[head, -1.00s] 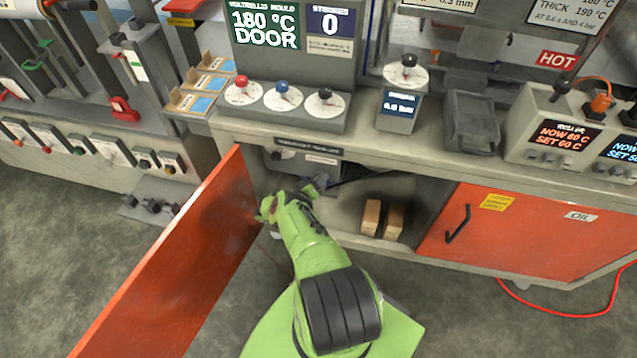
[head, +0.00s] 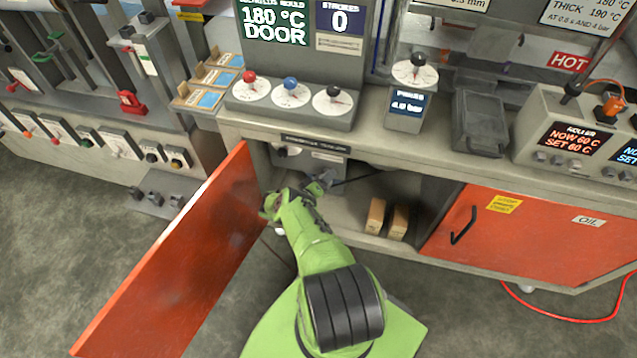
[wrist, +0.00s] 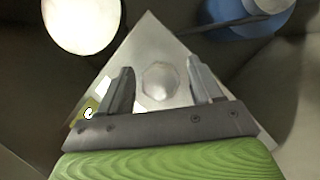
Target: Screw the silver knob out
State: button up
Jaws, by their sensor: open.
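The silver knob (wrist: 160,82) is a small faceted piece on a pale grey metal plate (wrist: 148,40) in the wrist view. My gripper (wrist: 163,75) is open, with one dark finger on each side of the knob and a gap to it on both sides. I cannot tell how far the fingertips are above the plate. In the head view my gripper (head: 326,180) reaches into the open cabinet under the bench, and the knob cannot be made out there.
The orange cabinet door (head: 175,262) stands open left of my arm. Two tan blocks (head: 387,218) sit on the cabinet floor to the right. The wrist view shows a white round thing (wrist: 80,24) and a blue cylinder (wrist: 246,18) beyond the plate.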

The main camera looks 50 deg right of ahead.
jog(key=p+v, duration=0.4)
jog(key=v, duration=1.1)
jog(key=shift+a+r, duration=0.15)
jog(key=shift+r, duration=0.05)
